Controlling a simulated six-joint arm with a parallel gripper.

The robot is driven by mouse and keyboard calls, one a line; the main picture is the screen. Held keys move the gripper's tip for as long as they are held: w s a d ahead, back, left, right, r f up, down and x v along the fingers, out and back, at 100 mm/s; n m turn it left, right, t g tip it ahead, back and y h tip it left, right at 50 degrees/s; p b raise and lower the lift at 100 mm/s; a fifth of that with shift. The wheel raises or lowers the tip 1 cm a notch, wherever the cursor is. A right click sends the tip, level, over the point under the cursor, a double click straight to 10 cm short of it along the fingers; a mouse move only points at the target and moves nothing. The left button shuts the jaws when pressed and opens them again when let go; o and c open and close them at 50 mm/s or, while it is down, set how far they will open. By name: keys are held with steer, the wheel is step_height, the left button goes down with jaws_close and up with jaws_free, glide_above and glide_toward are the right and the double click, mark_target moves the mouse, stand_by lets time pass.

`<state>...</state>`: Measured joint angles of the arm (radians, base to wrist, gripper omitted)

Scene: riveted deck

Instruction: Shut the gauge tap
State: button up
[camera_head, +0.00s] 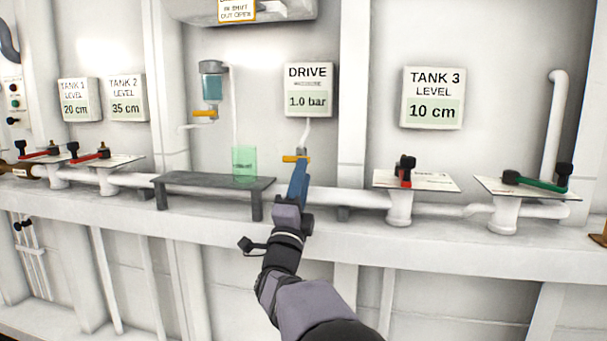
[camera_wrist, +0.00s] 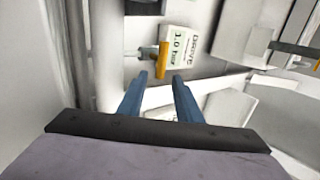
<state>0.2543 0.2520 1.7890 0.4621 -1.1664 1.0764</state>
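The tap with a yellow bar handle (camera_head: 290,158) sits under the drive pressure gauge (camera_head: 308,90), which reads 1.0 bar, on a thin white pipe. In the head view the handle lies crosswise, about level. The wrist view shows the yellow handle (camera_wrist: 163,60) on a metal stem beside the gauge plate (camera_wrist: 181,47). My gripper (camera_head: 299,165) is just below the handle in the head view. In the wrist view my gripper (camera_wrist: 160,78) is open, with its two blue fingers apart and nothing between them; the handle appears beyond the tips. Contact cannot be told.
A dark bench (camera_head: 213,181) with a translucent green container (camera_head: 244,163) stands left of my arm. Above it hangs a blue-filled vessel (camera_head: 211,88) with another yellow handle (camera_head: 205,113). Red-handled valves stand at left and right, and a green-handled valve (camera_head: 540,184) is at far right.

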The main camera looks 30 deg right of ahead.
steer(key=shift+b+v, duration=0.4)
steer(key=shift+v, duration=1.9)
